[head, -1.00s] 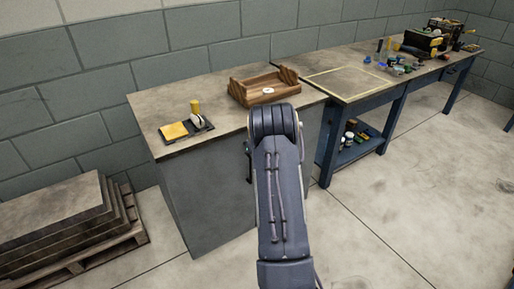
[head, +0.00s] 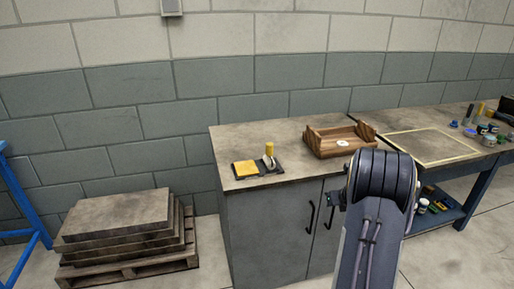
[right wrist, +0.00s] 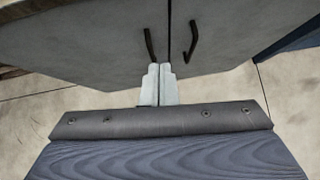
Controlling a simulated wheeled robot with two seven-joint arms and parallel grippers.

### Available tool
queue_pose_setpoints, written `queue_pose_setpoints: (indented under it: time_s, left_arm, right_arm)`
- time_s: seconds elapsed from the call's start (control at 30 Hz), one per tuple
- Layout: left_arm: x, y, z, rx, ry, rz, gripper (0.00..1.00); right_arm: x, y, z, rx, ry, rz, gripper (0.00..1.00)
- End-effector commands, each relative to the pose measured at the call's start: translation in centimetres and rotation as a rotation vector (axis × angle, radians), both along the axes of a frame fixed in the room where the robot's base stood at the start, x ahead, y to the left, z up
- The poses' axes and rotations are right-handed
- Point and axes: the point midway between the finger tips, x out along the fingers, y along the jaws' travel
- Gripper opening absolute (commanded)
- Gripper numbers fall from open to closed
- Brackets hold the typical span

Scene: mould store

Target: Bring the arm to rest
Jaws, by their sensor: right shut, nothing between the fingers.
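My right arm (head: 372,225) rises from the bottom of the head view, in front of the grey cabinet. Its gripper is mostly hidden behind the arm there. In the right wrist view, the right gripper (right wrist: 160,86) shows two pale fingers closed together with nothing between them. They point toward the cabinet's doors and their dark handles (right wrist: 190,42); the gap to them is hard to tell. My left gripper is in neither view.
A grey cabinet (head: 265,233) bears a wooden tray (head: 322,142) and a dark mat with a yellow pad (head: 245,168). A blue bench (head: 471,198) adjoins it at right. Stacked slabs (head: 115,214) lie on a pallet (head: 150,268) at left. Some floor is clear between pallet and cabinet.

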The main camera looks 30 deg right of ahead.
Motion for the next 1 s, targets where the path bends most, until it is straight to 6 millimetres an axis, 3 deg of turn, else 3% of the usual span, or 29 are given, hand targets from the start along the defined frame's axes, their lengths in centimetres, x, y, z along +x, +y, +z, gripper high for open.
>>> queue_pose_setpoints:
  time_s: [0.17,0.27,0.37,0.4,0.5,0.6,0.8,0.9,1.0]
  left_arm:
    - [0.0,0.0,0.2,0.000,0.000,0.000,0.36]
    - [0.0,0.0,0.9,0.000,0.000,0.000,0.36]
    - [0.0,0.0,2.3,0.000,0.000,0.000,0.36]
    - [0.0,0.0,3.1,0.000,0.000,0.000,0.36]
    - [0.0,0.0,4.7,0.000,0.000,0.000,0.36]
    - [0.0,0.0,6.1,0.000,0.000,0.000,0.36]
    - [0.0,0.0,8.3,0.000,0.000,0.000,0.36]
    - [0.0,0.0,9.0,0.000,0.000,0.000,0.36]
    - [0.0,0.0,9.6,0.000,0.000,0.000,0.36]
  right_arm:
    - [0.2,0.1,0.8,0.012,-0.022,-0.026,0.00]
    - [0.8,0.9,4.1,0.080,-0.128,-0.153,0.00]
    - [0.9,2.9,10.1,0.269,-0.337,-0.426,0.00]
    - [0.5,4.4,12.8,0.392,-0.435,-0.572,0.00]
    - [-1.7,9.5,17.6,0.772,-0.621,-0.944,0.00]
    - [-4.8,16.1,19.9,1.156,-0.674,-1.294,0.00]
    - [-11.7,29.5,20.8,1.668,-0.465,-1.865,0.00]
    - [-15.2,35.1,20.8,1.783,-0.292,-2.096,0.00]
    - [-18.1,39.3,20.7,1.822,-0.134,-2.275,0.00]
